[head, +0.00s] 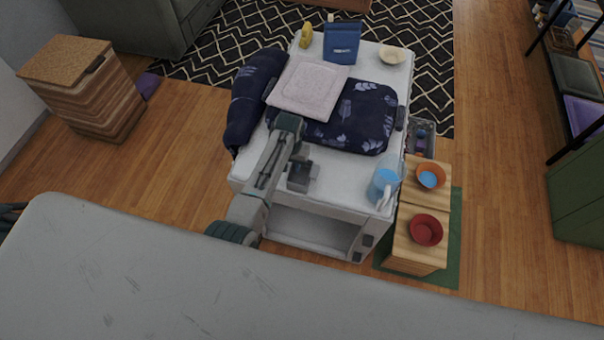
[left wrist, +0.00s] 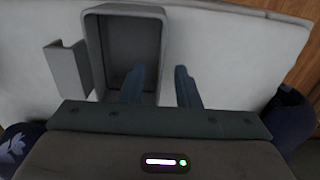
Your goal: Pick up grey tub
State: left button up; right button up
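The grey tub (head: 297,183) is a small open box on the white table, in front of the dark blue cushion. In the left wrist view the tub (left wrist: 88,52) shows its dark hollow inside, with a grey tab-like piece at its left. My left gripper (left wrist: 160,68) is open over the tub's right side. One finger overlaps the tub's inside and the other is right of its wall. I cannot tell how deep the fingers reach. In the head view my left gripper (head: 298,153) is just behind the tub and partly hidden. My right gripper is not in view.
A pink folded cloth (head: 309,90) lies on the dark blue cushion (head: 350,118). A blue jug (head: 384,184) stands to the right, near wooden stands with an orange bowl (head: 430,176) and a red bowl (head: 425,231). The tabletop between tub and jug is clear.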

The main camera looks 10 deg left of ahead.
pick_arm(q)
jog(key=shift+f, duration=1.3)
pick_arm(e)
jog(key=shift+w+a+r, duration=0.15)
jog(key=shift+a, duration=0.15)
pick_arm(q)
jog(key=shift+c, duration=0.2)
grip_shut()
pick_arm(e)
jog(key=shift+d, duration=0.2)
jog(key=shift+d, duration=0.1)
pick_arm(q)
jog(key=shift+r, duration=0.1)
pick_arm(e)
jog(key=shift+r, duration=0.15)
